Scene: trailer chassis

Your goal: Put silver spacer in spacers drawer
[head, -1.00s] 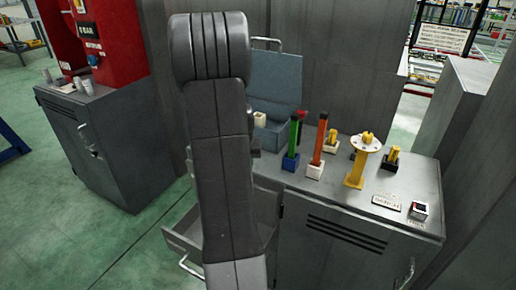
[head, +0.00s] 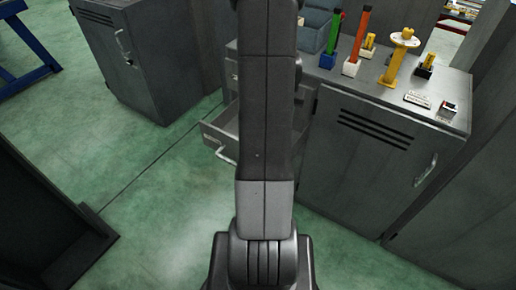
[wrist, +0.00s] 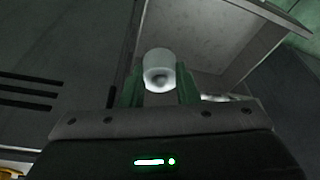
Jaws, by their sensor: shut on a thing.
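The silver spacer (wrist: 160,65), a short pale cylinder with a hole in its end, is held between the fingertips of my gripper (wrist: 159,84) in the wrist view. My gripper is shut on it. An open drawer (head: 218,138) sticks out of the grey cabinet in the head view, left of my arm and partly hidden by it. A drawer also shows beyond the spacer in the wrist view (wrist: 208,45). I cannot read a label on it. In the head view my arm hides the gripper and spacer.
The grey cabinet (head: 375,165) carries a blue-grey box (head: 312,30), a green post (head: 332,35), an orange post (head: 358,40) and a yellow stand (head: 396,62). Another grey cabinet (head: 150,60) stands at the back left. Green floor (head: 130,200) lies open in front.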

